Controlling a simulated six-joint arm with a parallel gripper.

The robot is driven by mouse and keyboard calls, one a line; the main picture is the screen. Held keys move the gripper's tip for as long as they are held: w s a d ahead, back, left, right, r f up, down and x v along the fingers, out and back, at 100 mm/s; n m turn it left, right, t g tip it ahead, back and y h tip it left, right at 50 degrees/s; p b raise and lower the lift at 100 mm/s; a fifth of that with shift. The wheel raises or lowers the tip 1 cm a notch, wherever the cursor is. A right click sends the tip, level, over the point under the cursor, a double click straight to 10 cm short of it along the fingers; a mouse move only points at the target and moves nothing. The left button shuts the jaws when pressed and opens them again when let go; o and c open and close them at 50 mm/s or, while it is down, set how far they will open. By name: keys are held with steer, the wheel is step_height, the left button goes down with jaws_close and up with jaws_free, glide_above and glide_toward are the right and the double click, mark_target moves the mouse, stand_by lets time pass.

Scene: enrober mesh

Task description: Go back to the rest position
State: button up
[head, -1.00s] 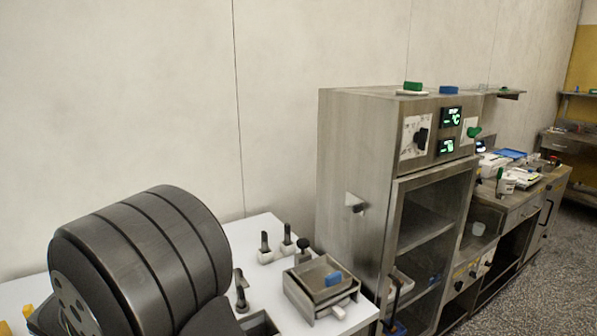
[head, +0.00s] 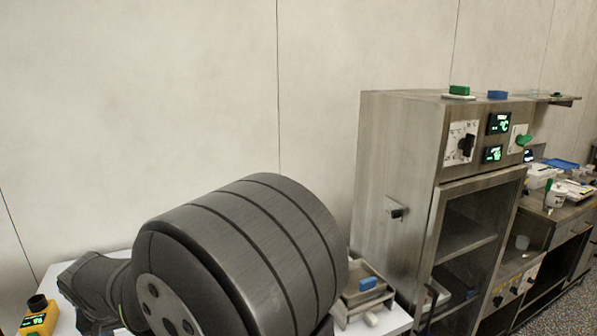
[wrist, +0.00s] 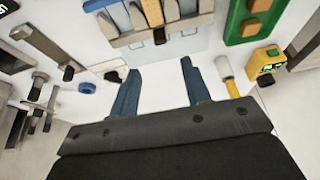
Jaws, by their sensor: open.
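My gripper (wrist: 157,95) shows in the wrist view with its two blue-grey fingers apart and nothing between them. In the head view my dark arm covers much of the table, and the fingers cannot be seen there.
A yellow device (wrist: 265,65) and a yellow-handled tool (wrist: 227,75) lie right of the fingers. A blue ring (wrist: 87,88) and metal fixtures (wrist: 38,105) are at left. In the head view a steel cabinet (head: 400,160) and a small tray unit (head: 350,300) stand at right.

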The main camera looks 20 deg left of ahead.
steer(key=x, duration=1.1)
steer(key=shift+f, duration=0.1)
steer(key=w+a, duration=0.5)
steer(key=shift+w+a+f, duration=0.1)
steer(key=shift+w+a, duration=0.2)
steer(key=shift+w, duration=0.05)
step_height(320, 180, up, 16)
steer(key=s+d+g+h, duration=0.1)
steer(key=s+d, duration=0.1)
steer(key=shift+h, duration=0.4)
steer(key=shift+s, duration=0.1)
steer(key=shift+o, duration=0.5)
